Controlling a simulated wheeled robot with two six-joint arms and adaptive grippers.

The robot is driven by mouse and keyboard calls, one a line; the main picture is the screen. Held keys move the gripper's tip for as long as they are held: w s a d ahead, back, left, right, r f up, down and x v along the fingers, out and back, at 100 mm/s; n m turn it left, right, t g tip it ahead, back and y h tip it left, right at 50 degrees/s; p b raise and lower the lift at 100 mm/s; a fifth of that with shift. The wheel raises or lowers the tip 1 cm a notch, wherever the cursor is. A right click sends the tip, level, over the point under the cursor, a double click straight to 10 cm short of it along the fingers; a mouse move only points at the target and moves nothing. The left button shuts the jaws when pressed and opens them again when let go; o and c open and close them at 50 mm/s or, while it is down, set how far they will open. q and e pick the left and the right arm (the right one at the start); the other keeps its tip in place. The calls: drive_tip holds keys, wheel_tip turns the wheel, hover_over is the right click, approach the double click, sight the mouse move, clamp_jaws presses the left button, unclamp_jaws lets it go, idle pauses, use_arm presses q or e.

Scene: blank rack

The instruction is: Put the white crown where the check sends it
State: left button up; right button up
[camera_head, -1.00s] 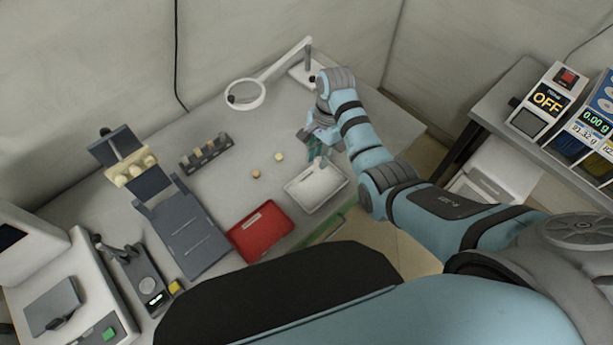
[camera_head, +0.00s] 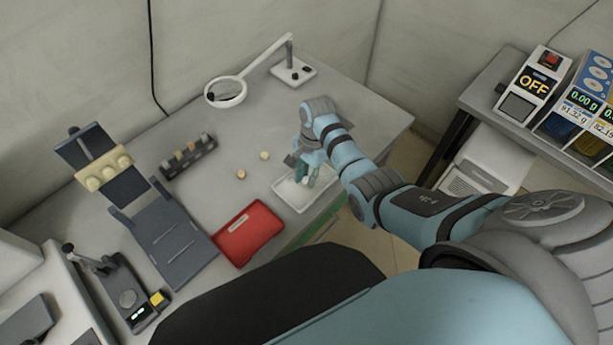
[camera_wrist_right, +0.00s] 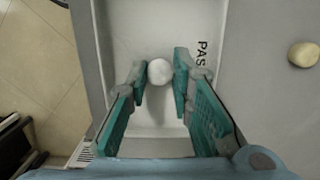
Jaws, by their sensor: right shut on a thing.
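The white crown (camera_wrist_right: 160,71) is a small, rounded, pale piece between the teal fingertips in the right wrist view. My right gripper (camera_wrist_right: 161,76) is shut on it; the gripper (camera_head: 304,177) also shows in the head view, low over the white tray. The white tray (camera_head: 286,193) has raised walls; its floor in the right wrist view (camera_wrist_right: 125,22) bears dark letters reading "PAS", the rest cut off or hidden. I cannot tell whether the crown touches the tray floor. A red tray (camera_head: 250,236) lies to the left of the white one. My left gripper is out of view.
Two small tan pieces (camera_head: 264,155) (camera_head: 241,174) lie on the table behind the trays. A dark rack (camera_head: 188,157) with several pegs, a ring magnifier (camera_head: 226,92) and a dark stand with pale pieces (camera_head: 104,172) stand further left.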

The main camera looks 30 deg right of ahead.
drive_tip(key=shift+w+f, duration=0.1)
drive_tip(key=shift+f, duration=0.1)
drive_tip(key=o, duration=0.9)
drive_tip(key=shift+c, duration=0.2)
wheel_tip(320, 180, up, 12)
drive_tip(key=d+p, duration=0.1)
drive_tip(key=p, duration=0.1)
drive_tip(key=shift+w+d+r+p, duration=0.2)
drive_tip(key=shift+w+d+p, duration=0.15)
drive_tip(key=shift+p, duration=0.05)
